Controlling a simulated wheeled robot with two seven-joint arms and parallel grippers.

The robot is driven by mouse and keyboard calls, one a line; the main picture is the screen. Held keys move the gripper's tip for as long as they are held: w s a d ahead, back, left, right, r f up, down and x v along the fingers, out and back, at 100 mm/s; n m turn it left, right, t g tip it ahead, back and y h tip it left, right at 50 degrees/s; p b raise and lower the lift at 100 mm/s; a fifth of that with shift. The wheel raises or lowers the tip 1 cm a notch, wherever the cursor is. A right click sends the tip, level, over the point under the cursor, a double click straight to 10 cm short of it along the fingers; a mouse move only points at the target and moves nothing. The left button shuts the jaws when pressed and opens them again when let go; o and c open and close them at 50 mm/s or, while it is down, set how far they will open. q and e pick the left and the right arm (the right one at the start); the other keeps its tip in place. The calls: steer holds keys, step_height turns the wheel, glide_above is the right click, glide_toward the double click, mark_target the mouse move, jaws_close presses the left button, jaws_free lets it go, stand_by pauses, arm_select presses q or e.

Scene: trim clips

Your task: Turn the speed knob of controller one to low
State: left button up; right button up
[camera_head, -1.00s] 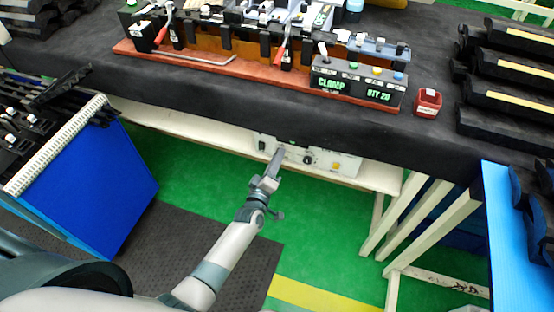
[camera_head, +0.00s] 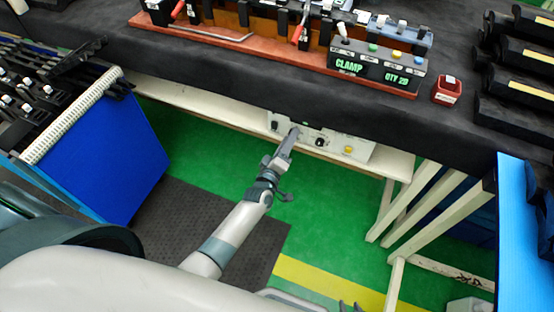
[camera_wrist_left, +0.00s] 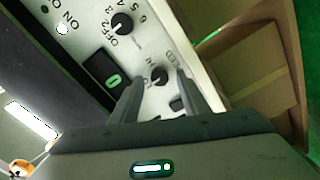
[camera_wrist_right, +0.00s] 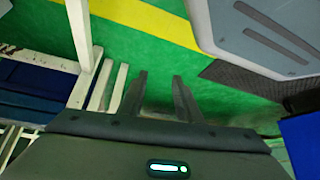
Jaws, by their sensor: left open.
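The white controller panel (camera_head: 334,145) sits on the shelf under the black table edge. My left gripper (camera_head: 296,131) is at the panel front. In its wrist view its open fingers (camera_wrist_left: 158,88) stand on either side of the smaller knob; contact cannot be told. My right gripper (camera_wrist_right: 158,82) is open and empty, above the floor, with its tips at the bottom of the head view (camera_head: 349,306).
Above, the black table carries a red fixture board (camera_head: 200,35), a clamp box (camera_head: 375,68) and a small red box (camera_head: 447,90). White table legs (camera_head: 412,200) stand to the right. A blue panel (camera_head: 105,150) is at left.

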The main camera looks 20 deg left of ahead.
arm_select(q)
steer(key=s+b, duration=0.1)
steer(key=s, duration=1.6)
steer(key=shift+a+r, duration=0.25)
steer(key=shift+a, duration=0.05)
steer(key=s+d+f+m+g+h, duration=0.1)
steer(key=s+d+f+m+g, duration=0.25)
steer(key=f, duration=0.65)
steer(key=s+f+m+g+h, duration=0.1)
steer(key=s+f+m+g, duration=0.35)
steer(key=f, duration=0.65)
steer(key=s+a+f+m+g+y, duration=0.1)
steer(key=s+f+m+g, duration=0.3)
steer(key=s+f, duration=0.8)
steer(key=a+m, duration=0.1)
steer(key=m, duration=0.1)
steer(key=shift+s+a+f+m, duration=0.2)
steer(key=shift+s+a+m, duration=0.05)
steer(key=shift+s+m, duration=0.15)
